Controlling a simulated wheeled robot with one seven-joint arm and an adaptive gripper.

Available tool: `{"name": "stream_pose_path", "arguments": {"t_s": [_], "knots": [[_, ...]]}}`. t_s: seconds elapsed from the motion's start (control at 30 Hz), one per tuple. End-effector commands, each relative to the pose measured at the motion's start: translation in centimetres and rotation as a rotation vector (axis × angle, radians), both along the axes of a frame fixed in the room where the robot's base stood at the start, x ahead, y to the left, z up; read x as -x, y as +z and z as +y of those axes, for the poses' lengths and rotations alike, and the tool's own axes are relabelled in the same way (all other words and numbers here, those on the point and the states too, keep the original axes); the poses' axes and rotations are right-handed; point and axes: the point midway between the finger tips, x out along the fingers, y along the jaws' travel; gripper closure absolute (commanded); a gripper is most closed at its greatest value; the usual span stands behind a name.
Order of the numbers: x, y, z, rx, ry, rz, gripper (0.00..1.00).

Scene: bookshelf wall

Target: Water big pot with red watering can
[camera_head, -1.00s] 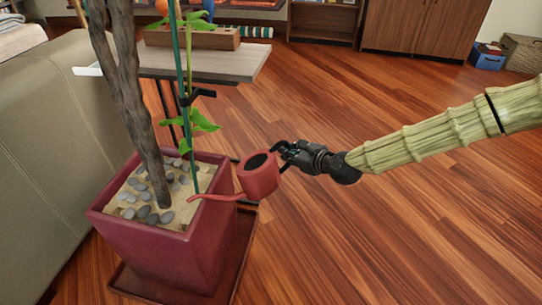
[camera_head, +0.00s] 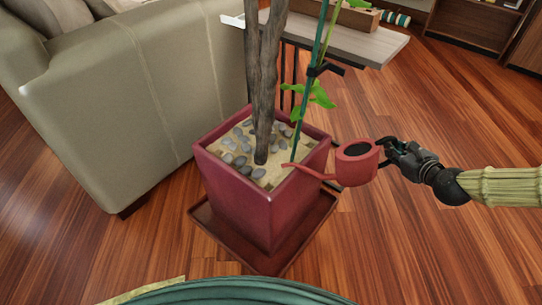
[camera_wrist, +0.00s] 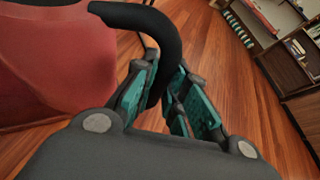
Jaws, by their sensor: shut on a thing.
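The red watering can (camera_head: 357,168) is held beside the right rim of the big pot, and its long spout reaches left over the rim, with the tip above the sand. The big pot (camera_head: 243,205) is dark red and square, with sand, grey pebbles, a thick trunk and a green stake. My gripper (camera_head: 392,150) is shut on the can's black handle, right of the can. In the wrist view the black handle (camera_wrist: 150,25) passes between the fingers of my gripper (camera_wrist: 165,95), and the red can body (camera_wrist: 55,65) fills the left. No water is visible.
The pot stands on a dark red square saucer (camera_head: 203,215). A beige sofa (camera_head: 110,90) stands close at the left. A small side table (camera_head: 370,45) with a wooden planter is behind the pot. Wooden floor is clear at the front right.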

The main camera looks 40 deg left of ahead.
Motion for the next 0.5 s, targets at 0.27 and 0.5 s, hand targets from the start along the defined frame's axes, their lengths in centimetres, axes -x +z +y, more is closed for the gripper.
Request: {"name": "stream_pose_path", "arguments": {"t_s": [0.27,0.5], "knots": [[-0.1,1.6,0.1,0.022,-0.001,-0.026,1.0],[-0.1,1.7,0.1,0.03,-0.001,-0.035,1.0]]}}
